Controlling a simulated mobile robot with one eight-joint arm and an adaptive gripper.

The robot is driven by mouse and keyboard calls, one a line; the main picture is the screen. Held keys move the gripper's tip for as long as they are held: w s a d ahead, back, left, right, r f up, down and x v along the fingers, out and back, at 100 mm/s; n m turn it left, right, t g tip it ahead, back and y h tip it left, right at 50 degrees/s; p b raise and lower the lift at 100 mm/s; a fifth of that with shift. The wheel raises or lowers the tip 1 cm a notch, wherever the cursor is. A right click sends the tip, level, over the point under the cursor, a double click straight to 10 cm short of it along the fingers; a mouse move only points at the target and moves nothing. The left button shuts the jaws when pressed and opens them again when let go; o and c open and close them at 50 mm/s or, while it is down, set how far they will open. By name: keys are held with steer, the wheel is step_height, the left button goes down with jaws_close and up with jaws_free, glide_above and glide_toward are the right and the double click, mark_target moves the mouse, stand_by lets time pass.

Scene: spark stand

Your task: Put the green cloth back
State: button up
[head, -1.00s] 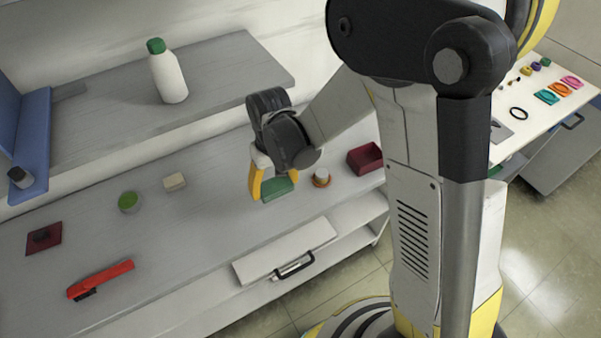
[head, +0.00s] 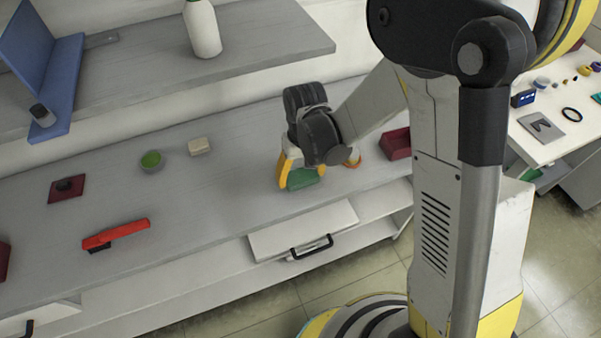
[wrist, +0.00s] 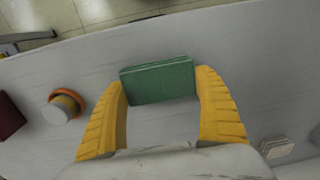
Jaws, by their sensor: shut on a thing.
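The green cloth (head: 303,178) is a folded flat block at the bench's front part, above the closed drawer. It shows in the wrist view (wrist: 158,82) between the two yellow fingers. My gripper (head: 300,175) points down at the bench top and is shut on the cloth, with a finger at each end of it. In the wrist view my gripper (wrist: 160,100) covers the cloth's ends. I cannot tell whether the cloth touches the bench.
An orange-ringed pot (wrist: 62,106) and a dark red box (head: 396,143) stand close to the right. A pale block (head: 199,146), a green-topped bowl (head: 152,161) and a red brush (head: 116,234) are to the left. A raised shelf (head: 130,90) runs behind.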

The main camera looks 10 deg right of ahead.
steer(key=shift+f+b, duration=0.6)
steer(key=shift+f, duration=0.1)
stand_by(0.3)
steer(key=o, duration=1.1)
steer(key=shift+r, duration=0.15)
